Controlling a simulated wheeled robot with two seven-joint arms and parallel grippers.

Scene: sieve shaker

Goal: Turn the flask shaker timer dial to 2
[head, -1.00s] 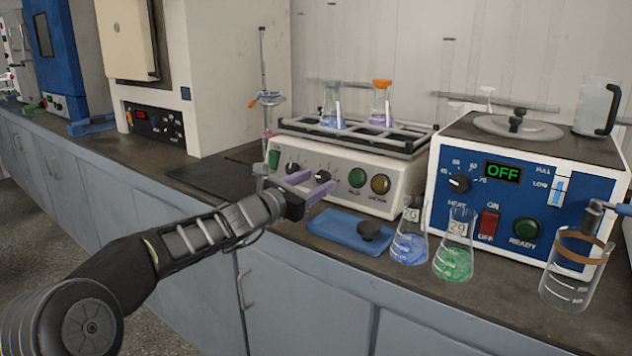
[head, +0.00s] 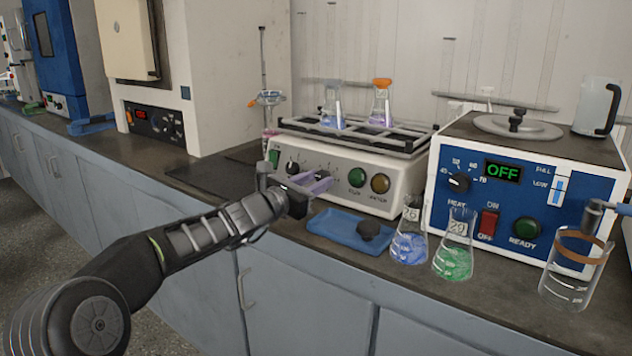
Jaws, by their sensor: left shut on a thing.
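The flask shaker (head: 345,190) is a cream box with a black-railed platform on top, standing on the bench against the wall. Its front panel has a dark knob (head: 292,168) at the left, a green button (head: 356,177) and an amber button (head: 380,183). My left gripper (head: 326,181) reaches in from the left, with its purple fingers at the second dark dial on this panel. It is shut on that dial, which the fingers mostly hide. The dial's pointer and numbers cannot be read. My right gripper is not in view.
Flasks with blue (head: 332,107) and purple (head: 381,108) liquid stand on the shaker. A blue tray (head: 340,228), a blue-liquid flask (head: 409,243) and a green-liquid flask (head: 455,252) stand in front. A blue-fronted bath (head: 500,212) reading OFF stands right of the shaker.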

